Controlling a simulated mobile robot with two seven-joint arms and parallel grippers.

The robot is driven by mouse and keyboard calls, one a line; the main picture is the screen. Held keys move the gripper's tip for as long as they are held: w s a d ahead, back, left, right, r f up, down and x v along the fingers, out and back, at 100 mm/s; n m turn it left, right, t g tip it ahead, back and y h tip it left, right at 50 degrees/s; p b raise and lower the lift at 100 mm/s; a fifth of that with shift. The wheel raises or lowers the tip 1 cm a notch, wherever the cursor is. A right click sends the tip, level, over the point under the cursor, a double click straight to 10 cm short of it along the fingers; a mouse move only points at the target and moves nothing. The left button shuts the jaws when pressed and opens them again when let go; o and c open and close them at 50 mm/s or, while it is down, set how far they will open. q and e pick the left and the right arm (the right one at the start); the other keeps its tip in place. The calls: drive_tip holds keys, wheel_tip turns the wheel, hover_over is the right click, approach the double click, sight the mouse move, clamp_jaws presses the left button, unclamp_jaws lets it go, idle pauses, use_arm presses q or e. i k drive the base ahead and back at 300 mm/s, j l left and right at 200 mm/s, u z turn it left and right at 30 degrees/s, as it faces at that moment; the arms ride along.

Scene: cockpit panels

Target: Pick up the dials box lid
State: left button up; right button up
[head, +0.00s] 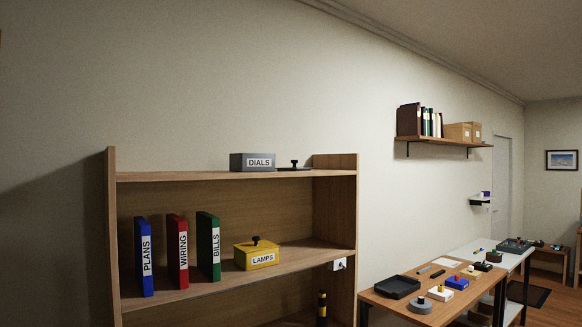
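The grey dials box (252,162) stands on the top shelf of the wooden shelf unit, with a white DIALS label on its front. A flat dark lid with a black knob (294,165) lies on the same shelf just right of the box. The box shows no knob on top; its inside is hidden from this low angle. Neither of my grippers shows in the head view.
On the middle shelf (215,288) stand blue, red and green binders (177,252) and a yellow lamps box (257,256) with a black knob on top. A wooden table (410,310) with a black tray (397,287) and small parts is at right. The top shelf's left part is clear.

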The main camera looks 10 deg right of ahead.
sight(293, 162)
drive_tip(key=i+l+u, duration=0.15)
drive_tip(key=l, duration=0.2)
drive_tip(key=i+l+u, duration=0.15)
drive_tip(key=l, duration=0.25)
drive_tip(key=i+l+u, duration=0.15)
drive_tip(key=l, duration=0.3)
drive_tip(key=i+l+u, duration=0.15)
drive_tip(key=l, duration=0.25)
drive_tip(key=i+l+u, duration=0.2)
drive_tip(key=l, duration=0.25)
drive_tip(key=k, duration=0.1)
